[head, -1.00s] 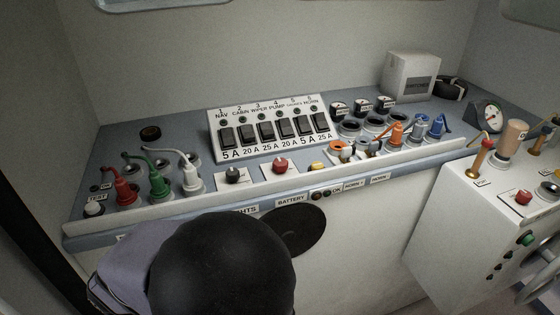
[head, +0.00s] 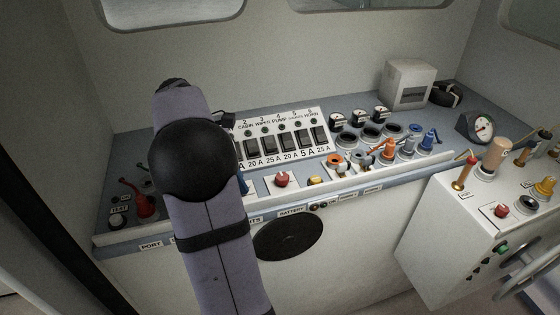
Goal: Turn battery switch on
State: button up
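The battery switch (head: 282,180) is a red rotary knob on a white plate, on the blue-grey console top above the "BATTERY" label (head: 292,211). It is in plain sight in the head view; its exact pointer angle is too small to tell. My arm stands upright in the picture just left of the switch, with a round black joint in front of the console. I cannot make out my gripper's fingers; they seem hidden behind the arm. I see nothing touching the red knob.
A breaker panel (head: 285,138) with several black rockers stands behind the switch. Orange and blue levers (head: 388,150) lie to the right. A red lever (head: 140,200) shows at far left. A white side console (head: 430,220) with a red knob (head: 501,210) stands at right.

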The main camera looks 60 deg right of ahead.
jog(key=shift+n+h, duration=0.3)
jog(key=shift+n, duration=0.5)
jog(key=d, duration=0.4)
jog(key=d+b, duration=0.1)
jog(key=d, duration=0.2)
jog(key=shift+r, duration=0.35)
jog(key=n+b, duration=0.1)
jog(key=n, duration=0.1)
send_near(282, 176)
jog(key=shift+s+a+f+t+h, duration=0.2)
jog(key=shift+s+f+t+h, duration=0.15)
jog(key=shift+s+h, duration=0.1)
jog(key=shift+p+x, duration=0.6)
jog(key=shift+x, duration=3)
jog(key=c, duration=1.1)
